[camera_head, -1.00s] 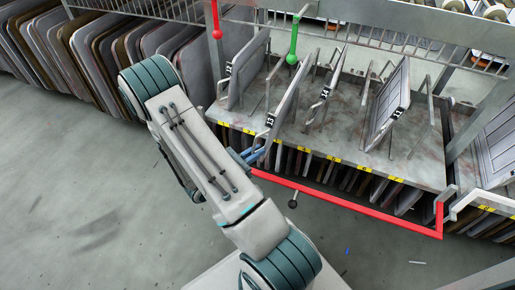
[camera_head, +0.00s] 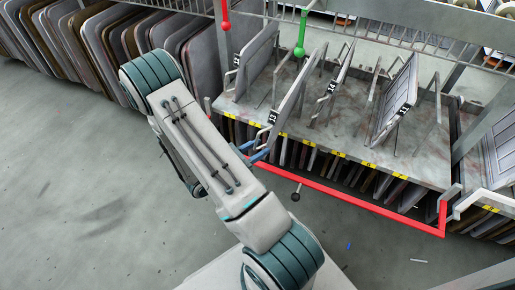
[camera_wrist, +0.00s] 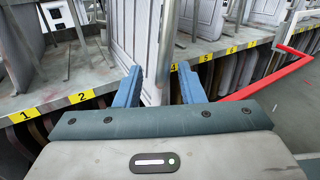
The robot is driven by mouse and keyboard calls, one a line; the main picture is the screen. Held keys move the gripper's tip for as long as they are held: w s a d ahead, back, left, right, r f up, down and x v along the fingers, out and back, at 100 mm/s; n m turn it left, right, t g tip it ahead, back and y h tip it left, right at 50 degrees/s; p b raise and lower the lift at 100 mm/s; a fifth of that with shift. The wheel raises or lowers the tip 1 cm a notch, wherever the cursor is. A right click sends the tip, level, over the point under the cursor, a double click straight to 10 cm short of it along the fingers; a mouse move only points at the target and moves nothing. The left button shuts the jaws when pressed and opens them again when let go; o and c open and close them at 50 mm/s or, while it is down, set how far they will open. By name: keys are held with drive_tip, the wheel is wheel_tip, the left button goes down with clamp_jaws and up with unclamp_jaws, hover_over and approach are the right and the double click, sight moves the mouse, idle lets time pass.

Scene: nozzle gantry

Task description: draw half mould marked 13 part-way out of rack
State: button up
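The half mould marked 13 (camera_head: 290,108) stands upright in the rack (camera_head: 345,150), its tag (camera_head: 272,117) on the near edge. In the wrist view its pale edge (camera_wrist: 154,50) rises between my two blue fingers. My gripper (camera_wrist: 157,70) is open, with one finger on each side of that edge. A gap shows on the right side; contact at the left finger is unclear. In the head view my gripper (camera_head: 260,156) is partly hidden by my arm, at the rack's front edge just below the tag.
Half moulds marked 14 (camera_head: 332,88) and 11 (camera_head: 403,108) stand to the right, and another (camera_head: 255,55) to the left. A red bar (camera_head: 360,202) runs along the rack front. More plates fill the shelf below. Open floor (camera_head: 90,190) lies at the left.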

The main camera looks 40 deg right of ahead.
drive_tip(key=a+p, duration=0.3)
drive_tip(key=a, duration=1)
drive_tip(key=shift+s+a, duration=0.15)
drive_tip(key=shift+a, duration=0.25)
drive_tip(key=shift+r, duration=0.1)
drive_tip(key=s+a+r+m+y+p, duration=0.1)
drive_tip(key=s+r+m+y+p, duration=0.2)
drive_tip(key=r, duration=1.5)
drive_tip(key=s+a+r+m+t+y+p, duration=0.1)
drive_tip(key=s+r+m+y+p, duration=0.2)
drive_tip(key=r+m+y+p, duration=0.6)
drive_tip(key=s+a+r+m+t+y+p, duration=0.1)
drive_tip(key=r+m+y+p, duration=0.5)
drive_tip(key=r+p, duration=1.3)
wheel_tip(320, 180, up, 9)
drive_tip(key=shift+s+a+f+m, duration=0.2)
drive_tip(key=shift+s+a+m, duration=0.25)
drive_tip(key=shift+s, duration=0.5)
drive_tip(key=shift+d, duration=0.15)
